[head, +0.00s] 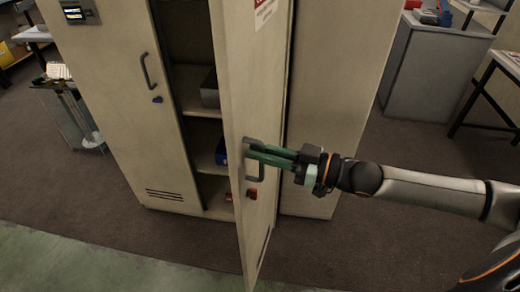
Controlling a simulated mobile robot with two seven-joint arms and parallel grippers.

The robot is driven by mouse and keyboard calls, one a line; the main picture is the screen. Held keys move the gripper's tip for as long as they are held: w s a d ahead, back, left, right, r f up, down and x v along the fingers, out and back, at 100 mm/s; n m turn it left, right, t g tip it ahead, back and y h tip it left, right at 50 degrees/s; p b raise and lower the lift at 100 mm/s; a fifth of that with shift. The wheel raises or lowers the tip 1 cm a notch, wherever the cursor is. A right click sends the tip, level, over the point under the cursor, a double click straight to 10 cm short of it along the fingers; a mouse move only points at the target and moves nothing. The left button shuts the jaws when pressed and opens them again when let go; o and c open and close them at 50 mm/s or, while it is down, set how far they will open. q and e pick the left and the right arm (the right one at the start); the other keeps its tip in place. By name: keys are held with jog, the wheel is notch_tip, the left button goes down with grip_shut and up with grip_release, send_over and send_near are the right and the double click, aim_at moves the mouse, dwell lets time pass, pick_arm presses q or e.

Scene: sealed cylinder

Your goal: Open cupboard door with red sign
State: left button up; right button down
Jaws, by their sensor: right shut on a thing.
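The cupboard door with the red sign (262,75) stands partly open, swung out toward me, and shelves show in the gap to its left. The red and white sign (265,10) is at the top of this door, cut by the picture's edge. My right gripper (252,150) is shut on the door's grey handle (254,178), near its upper end. A red lock piece (252,193) sits below the handle. The other door (130,100), with a dark handle (147,72), is closed at the left. My left gripper is not in view.
Inside the cupboard are a grey box (210,90) and a blue item (221,152) on shelves. A grey cabinet (430,70) and a table stand at the right. A glass-sided cart (75,115) is at the left. The floor before the cupboard is clear.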

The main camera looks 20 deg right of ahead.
jog(key=shift+s+d, duration=0.15)
jog(key=shift+d, duration=0.05)
dwell(0.4)
jog(key=c, duration=1.2)
grip_release()
jog(key=shift+o, duration=0.2)
jog(key=p+v, duration=0.4)
jog(key=v, duration=0.8)
jog(key=shift+d, duration=0.15)
